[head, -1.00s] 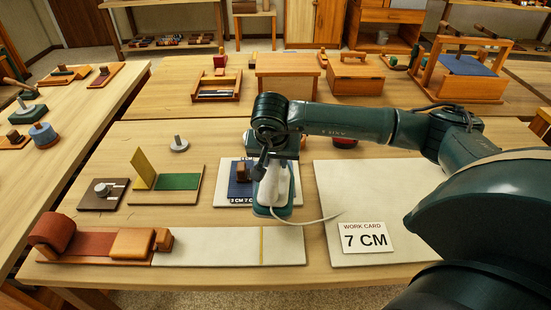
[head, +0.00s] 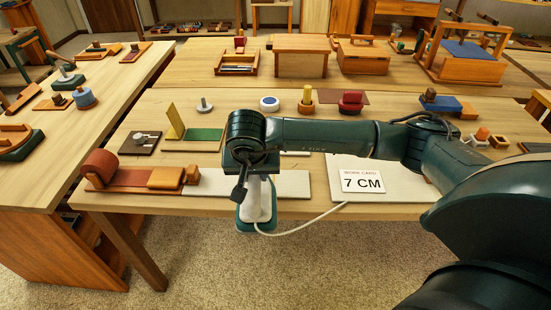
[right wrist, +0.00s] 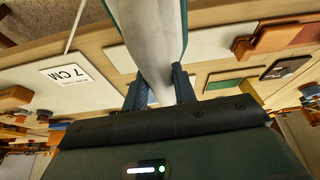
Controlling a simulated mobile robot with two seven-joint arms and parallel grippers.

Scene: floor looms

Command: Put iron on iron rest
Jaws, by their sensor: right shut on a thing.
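The iron (head: 257,207) has a white body and a green base, with a pale cord trailing to the right. My right gripper (head: 254,177) is shut on it and holds it upright at the table's front edge, with its base in front of the edge in the head view. In the right wrist view the iron (right wrist: 155,45) stands between the fingers (right wrist: 160,95). No thing is clearly marked as the iron rest; a green pad with a yellow upright board (head: 176,121) stands on the table, left of the gripper. My left gripper is out of view.
A long board with a red roll (head: 100,169) and a white strip (head: 210,183) lies along the front edge. A "7 CM" work card (head: 362,181) lies to the right. A dark tray with a grey knob (head: 140,142) is at the left. Carpeted floor is in front.

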